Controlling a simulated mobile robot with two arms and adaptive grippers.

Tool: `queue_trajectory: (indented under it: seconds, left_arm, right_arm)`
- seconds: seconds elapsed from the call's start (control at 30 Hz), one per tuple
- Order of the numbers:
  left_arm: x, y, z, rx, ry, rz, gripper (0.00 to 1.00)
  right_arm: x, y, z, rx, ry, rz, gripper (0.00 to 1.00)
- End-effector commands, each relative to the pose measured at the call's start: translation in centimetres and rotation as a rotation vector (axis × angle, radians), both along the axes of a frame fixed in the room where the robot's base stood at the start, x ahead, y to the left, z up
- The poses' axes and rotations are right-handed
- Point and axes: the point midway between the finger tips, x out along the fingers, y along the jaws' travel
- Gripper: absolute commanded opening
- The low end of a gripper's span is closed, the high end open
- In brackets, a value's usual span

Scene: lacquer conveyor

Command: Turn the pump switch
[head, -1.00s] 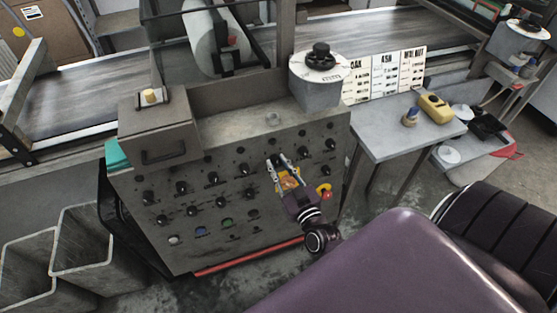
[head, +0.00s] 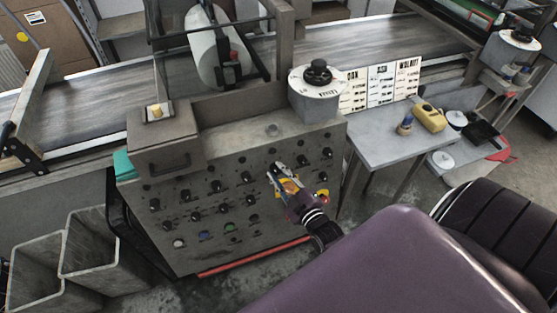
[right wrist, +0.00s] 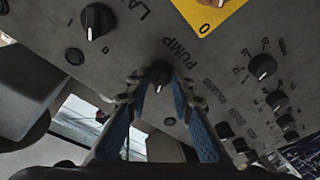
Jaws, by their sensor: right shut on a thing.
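The pump switch (right wrist: 160,73) is a small black knob on the grey control panel (head: 185,245), beside the printed word PUMP in the right wrist view. The fingertips of my right gripper (head: 276,170) are at the panel's right half in the head view. In the right wrist view, my right gripper (right wrist: 160,82) has its two blue-padded fingers on either side of the knob, shut on it. In the head view the gripper hides this knob. My left gripper is not in view.
A yellow plate (right wrist: 208,14) with a control on it sits close to the pump switch. Several other black knobs (right wrist: 263,67) surround it. A grey table (head: 375,139) stands right of the panel, and metal bins (head: 95,245) stand at the left.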

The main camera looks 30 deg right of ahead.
Motion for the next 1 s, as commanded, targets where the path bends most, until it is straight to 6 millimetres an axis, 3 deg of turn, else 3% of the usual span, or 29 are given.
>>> queue_trajectory:
  seconds: [0.43,0.47,0.6,1.0]
  left_arm:
    - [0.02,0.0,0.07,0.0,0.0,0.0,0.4]
    - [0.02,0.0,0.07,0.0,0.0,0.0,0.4]
    - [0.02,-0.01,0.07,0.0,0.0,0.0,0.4]
    - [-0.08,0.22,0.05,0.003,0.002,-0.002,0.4]
  right_arm:
    - [-0.06,0.04,-0.13,-0.011,0.006,0.002,0.0]
    - [-0.06,0.04,-0.13,-0.011,0.005,0.003,0.23]
    - [-0.05,0.03,-0.11,-0.01,0.005,0.003,0.38]
    - [-0.73,0.08,-0.01,-0.01,0.003,0.002,0.39]
